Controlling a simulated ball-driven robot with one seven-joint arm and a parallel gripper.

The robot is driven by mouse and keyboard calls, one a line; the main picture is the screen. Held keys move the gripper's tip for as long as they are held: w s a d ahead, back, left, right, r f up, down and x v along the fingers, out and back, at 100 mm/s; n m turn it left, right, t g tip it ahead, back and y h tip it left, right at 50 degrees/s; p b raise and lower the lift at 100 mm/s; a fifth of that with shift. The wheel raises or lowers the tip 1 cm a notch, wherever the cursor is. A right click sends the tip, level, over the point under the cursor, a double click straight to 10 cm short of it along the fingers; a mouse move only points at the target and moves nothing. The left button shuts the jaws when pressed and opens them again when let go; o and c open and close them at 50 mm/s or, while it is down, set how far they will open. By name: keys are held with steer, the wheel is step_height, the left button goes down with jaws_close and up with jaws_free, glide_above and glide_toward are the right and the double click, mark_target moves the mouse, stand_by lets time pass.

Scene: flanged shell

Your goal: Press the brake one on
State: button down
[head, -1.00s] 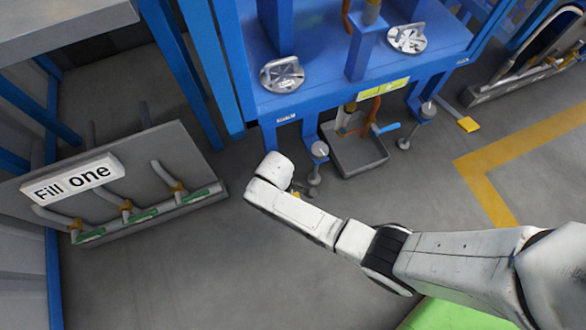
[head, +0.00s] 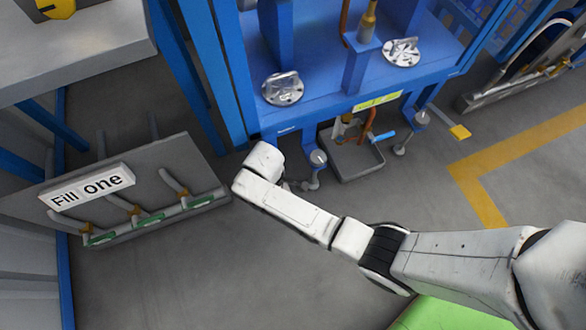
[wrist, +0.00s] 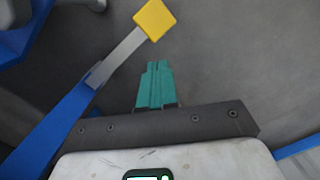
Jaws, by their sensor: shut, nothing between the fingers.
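In the wrist view a yellow square pedal pad (wrist: 155,19) sits on the end of a grey lever (wrist: 120,57), which joins a blue bar (wrist: 55,130). My gripper (wrist: 157,66) has its teal fingers shut and empty. In that picture they point toward the pad, just below it, with a small gap; the height between them is hard to judge. In the head view my arm hides the gripper and this pedal. Another yellow pedal (head: 460,132) shows on the right of the blue frame. No pedal label is readable.
The blue frame (head: 330,108) with silver round fittings stands ahead. A grey panel with a "Fill one" sign (head: 92,185) is at the left. The floor in front of the panel is clear.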

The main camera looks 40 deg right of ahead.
steer(key=shift+a+r, duration=0.1)
steer(key=shift+r, duration=0.85)
steer(key=s+d+r+m+t, duration=0.1)
steer(key=s+d+r+m, duration=0.35)
steer(key=s+r, duration=0.4)
steer(key=s+d+r+m+t, duration=0.1)
steer(key=s+d+r+m, duration=0.35)
steer(key=s+r, duration=0.4)
step_height(320, 180, up, 30)
steer(key=s+d+p, duration=0.1)
steer(key=s+p, duration=0.1)
steer(key=p, duration=2.8)
steer(key=shift+f+y+p, duration=0.25)
steer(key=shift+y+p, duration=0.05)
steer(key=shift+p, duration=0.1)
steer(key=shift+d, duration=0.15)
